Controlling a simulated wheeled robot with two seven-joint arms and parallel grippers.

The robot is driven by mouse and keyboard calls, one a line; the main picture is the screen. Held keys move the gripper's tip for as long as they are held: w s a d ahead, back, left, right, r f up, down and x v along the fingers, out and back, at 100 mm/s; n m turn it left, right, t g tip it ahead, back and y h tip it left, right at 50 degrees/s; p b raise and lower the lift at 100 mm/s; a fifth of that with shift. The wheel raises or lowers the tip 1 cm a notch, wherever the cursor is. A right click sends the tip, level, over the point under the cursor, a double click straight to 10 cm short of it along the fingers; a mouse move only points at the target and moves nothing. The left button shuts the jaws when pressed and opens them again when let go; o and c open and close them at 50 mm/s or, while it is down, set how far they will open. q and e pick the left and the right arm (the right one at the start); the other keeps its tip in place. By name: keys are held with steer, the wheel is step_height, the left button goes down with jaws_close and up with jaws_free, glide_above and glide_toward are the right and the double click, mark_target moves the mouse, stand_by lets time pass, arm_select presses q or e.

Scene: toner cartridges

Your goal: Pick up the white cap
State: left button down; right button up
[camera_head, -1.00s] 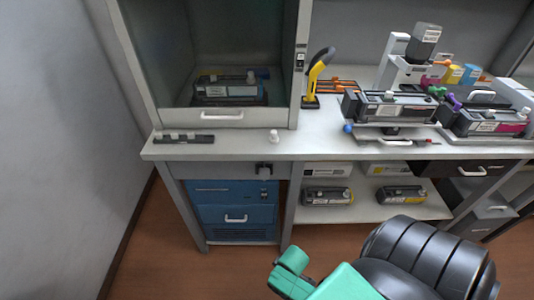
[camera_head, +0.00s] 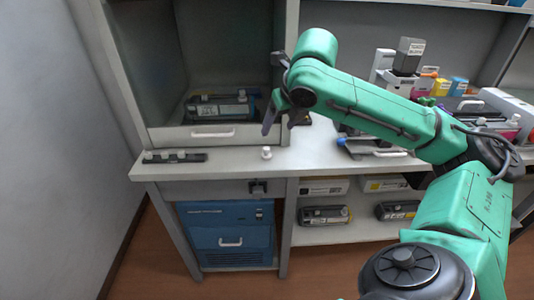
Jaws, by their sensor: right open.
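The white cap (camera_head: 266,153) stands on the light benchtop near its front edge, in front of the glass-fronted cabinet. My right gripper (camera_head: 268,127) is just above and slightly behind the cap in the picture, pointing down, open and empty, apart from the cap. Its fingers are seen nearly side-on. My left gripper is not in view.
The cabinet (camera_head: 205,138) holds a toner cartridge (camera_head: 218,107). My right arm hides much of the right bench, where cartridges and bottles stand. The benchtop around the cap is clear.

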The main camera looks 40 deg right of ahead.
mark_target(268, 150)
steer(key=b+x, duration=0.1)
steer(key=x, duration=1.3)
steer(key=shift+w+f, duration=0.1)
steer(key=shift+f, duration=0.2)
steer(key=shift+r, duration=0.1)
jaws_close()
